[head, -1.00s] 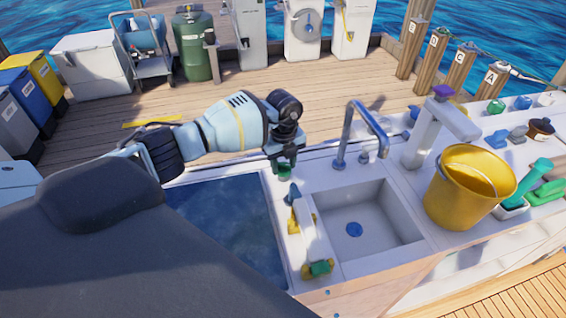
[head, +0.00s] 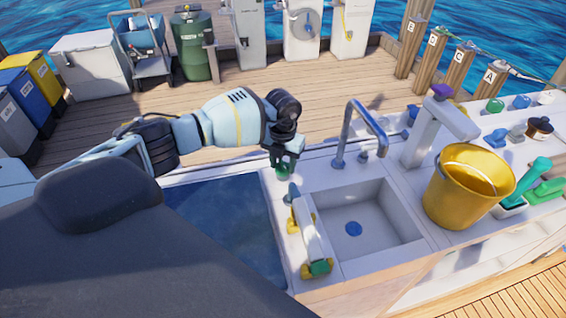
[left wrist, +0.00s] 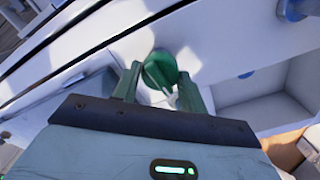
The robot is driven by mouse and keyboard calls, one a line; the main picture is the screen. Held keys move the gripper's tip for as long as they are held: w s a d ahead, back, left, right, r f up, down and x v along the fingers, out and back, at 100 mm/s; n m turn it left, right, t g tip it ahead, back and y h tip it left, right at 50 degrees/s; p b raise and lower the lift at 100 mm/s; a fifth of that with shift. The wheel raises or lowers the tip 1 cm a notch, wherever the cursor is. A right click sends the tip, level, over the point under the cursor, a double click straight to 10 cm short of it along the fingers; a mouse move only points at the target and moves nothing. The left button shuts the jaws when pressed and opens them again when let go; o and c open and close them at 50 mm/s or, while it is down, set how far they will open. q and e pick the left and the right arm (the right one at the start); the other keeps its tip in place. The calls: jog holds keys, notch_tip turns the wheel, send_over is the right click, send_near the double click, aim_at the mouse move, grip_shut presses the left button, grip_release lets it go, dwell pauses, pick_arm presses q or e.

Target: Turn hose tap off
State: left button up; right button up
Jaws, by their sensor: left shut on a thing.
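A round green knob (head: 284,171), which looks like the hose tap, sits on the white counter at the back left of the sink. My left gripper (head: 283,160) comes down on it from above. In the left wrist view the knob (left wrist: 160,68) is between the two green fingers (left wrist: 158,88), one on each side, and the gripper is shut on it. The fingers and wrist partly hide the knob in the head view. I cannot tell from its round shape how far it is turned.
The chrome faucet (head: 347,130) rises behind the basin. A yellow bucket (head: 465,190) stands to the right. A dark water-filled opening (head: 225,220) lies to the left.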

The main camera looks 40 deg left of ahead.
aim_at(283, 164)
pick_arm(q)
jog(key=shift+m, duration=0.9)
jog(key=o, duration=1)
jog(key=shift+r, duration=0.1)
jog(key=shift+r, duration=3.8)
